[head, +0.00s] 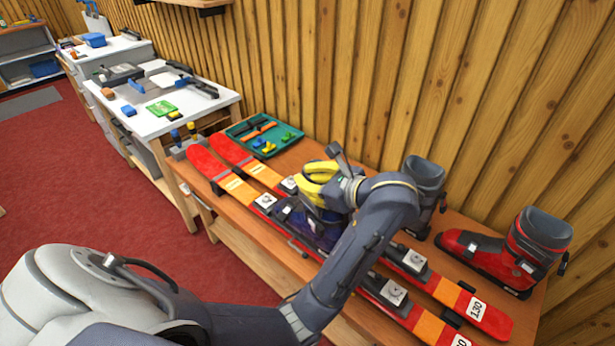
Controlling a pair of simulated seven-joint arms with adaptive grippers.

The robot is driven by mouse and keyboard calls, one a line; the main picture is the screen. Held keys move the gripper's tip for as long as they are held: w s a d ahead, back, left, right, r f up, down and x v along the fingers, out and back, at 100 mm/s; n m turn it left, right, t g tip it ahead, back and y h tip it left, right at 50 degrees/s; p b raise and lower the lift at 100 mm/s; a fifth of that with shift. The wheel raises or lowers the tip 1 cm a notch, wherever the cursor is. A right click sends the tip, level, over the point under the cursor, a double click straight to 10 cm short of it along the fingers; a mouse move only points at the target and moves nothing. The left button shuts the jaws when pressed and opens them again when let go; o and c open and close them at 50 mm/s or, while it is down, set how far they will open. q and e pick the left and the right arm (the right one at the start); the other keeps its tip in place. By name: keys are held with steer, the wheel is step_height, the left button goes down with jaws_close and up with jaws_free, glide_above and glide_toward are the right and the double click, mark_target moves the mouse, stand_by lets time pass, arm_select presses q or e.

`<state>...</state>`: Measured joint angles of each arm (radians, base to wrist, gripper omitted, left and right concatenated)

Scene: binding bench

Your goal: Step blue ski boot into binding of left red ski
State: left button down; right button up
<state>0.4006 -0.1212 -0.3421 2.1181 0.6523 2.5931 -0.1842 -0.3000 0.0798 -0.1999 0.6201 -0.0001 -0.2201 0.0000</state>
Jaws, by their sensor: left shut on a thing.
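Two red and orange skis lie side by side on the bench, the nearer ski (207,165) and the farther ski (231,154). The blue ski boot (308,218), with a yellow upper part, is over the nearer ski, between its toe piece (264,201) and heel piece (394,291). My left gripper (334,186) is shut on the boot's upper part. My arm hides the boot's heel side and the ski's middle. I cannot tell whether the sole touches the binding. My right gripper is not in view.
A red boot (474,250) and a grey boot (426,177) stand at the bench's right rear. A green tray (240,132) with small parts lies at the back left. A white table (150,125) with tools stands beyond. The wooden wall (400,80) closes the back.

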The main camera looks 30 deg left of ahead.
arm_select(q)
steer(key=shift+d+f, duration=0.1)
steer(key=shift+f, duration=0.5)
steer(key=c, duration=1.7)
jaws_free()
steer(key=shift+r, duration=0.1)
steer(key=o, duration=0.9)
steer(key=shift+r, duration=4.9)
